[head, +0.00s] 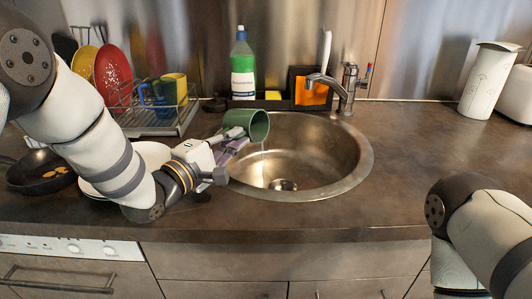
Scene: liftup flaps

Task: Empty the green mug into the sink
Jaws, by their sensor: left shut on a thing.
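The green mug (259,125) is tilted on its side over the left part of the round metal sink (325,170), its mouth toward the right. A thin pale streak, perhaps liquid, shows below its mouth. My left gripper (232,142) is shut on the mug from the left; the fingers partly hide the mug's left side. My right arm comes in at the lower right, and its gripper is outside the picture.
A dish rack (150,118) with plates and mugs stands at the back left. A green bottle (243,65) and a faucet (340,85) stand behind the sink. White plates (150,155) and a dark pan (40,172) lie left.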

